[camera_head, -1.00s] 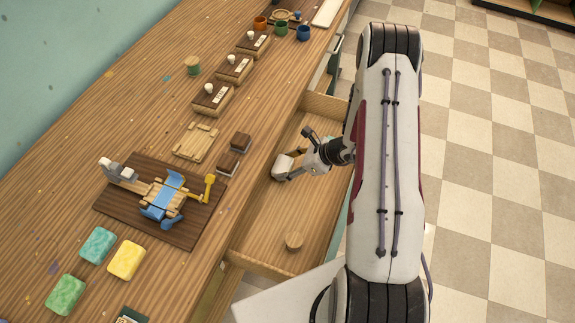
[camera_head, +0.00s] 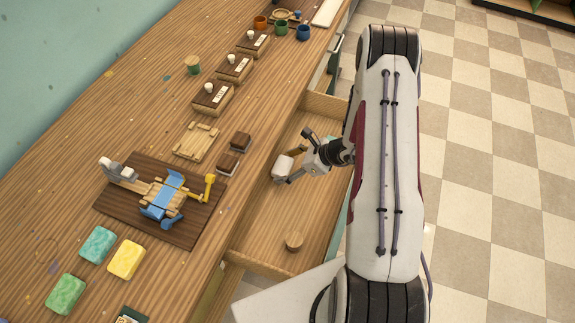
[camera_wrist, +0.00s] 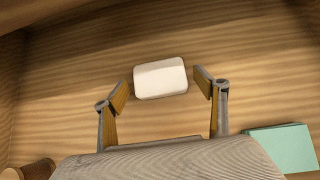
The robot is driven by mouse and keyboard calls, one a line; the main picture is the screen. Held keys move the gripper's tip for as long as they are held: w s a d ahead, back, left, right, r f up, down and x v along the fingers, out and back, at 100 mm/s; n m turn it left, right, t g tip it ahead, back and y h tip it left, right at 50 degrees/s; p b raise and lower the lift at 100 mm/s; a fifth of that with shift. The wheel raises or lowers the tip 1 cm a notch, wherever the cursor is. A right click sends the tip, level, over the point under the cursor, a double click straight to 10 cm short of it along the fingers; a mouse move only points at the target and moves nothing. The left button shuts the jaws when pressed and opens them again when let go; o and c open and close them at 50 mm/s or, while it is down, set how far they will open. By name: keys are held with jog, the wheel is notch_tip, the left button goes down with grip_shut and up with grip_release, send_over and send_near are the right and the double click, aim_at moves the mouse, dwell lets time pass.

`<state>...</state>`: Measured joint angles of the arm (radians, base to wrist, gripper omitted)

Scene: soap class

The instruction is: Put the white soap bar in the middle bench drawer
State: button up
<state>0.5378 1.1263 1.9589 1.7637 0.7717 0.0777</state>
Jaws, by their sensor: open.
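The white soap bar (camera_wrist: 160,78) lies on the wooden floor of the pulled-out bench drawer (camera_head: 262,222). It also shows in the head view (camera_head: 283,167), beside my gripper's fingers. My gripper (camera_wrist: 160,92) is open, with one finger on each side of the bar's near end. In the wrist view, small gaps show between the fingers and the bar. In the head view my gripper (camera_head: 290,165) is low inside the drawer.
A round wooden piece (camera_head: 294,240) stands in the drawer's near part. A teal block (camera_wrist: 284,148) shows at lower right in the wrist view. On the bench are coloured soaps (camera_head: 126,259), a dark board (camera_head: 112,207) with a blue-strapped jig, and two brown blocks (camera_head: 240,141).

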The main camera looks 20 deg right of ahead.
jog(key=shift+r, duration=0.15)
jog(key=v, duration=1.2)
jog(key=shift+r, duration=0.1)
dwell(0.6)
jog(key=s+a+r+n+g, duration=0.1)
jog(key=s+a+r+n, duration=0.1)
jog(key=a+r+n, duration=0.4)
jog(key=s+a+r+n+g, duration=0.1)
jog(key=a+r+n, duration=0.2)
jog(key=r, duration=0.6)
jog(key=s+a+r+n+g, duration=0.1)
jog(key=s+a+r+n, duration=0.1)
jog(key=a+r+n, duration=0.4)
jog(key=s+r+n+t+h, duration=0.2)
jog(key=s+r+n+h, duration=0.4)
jog(key=s+r+n, duration=0.6)
jog(key=s+r, duration=0.2)
jog(key=s, duration=0.2)
jog(key=shift+s+r, duration=0.25)
jog(key=shift+s, duration=0.15)
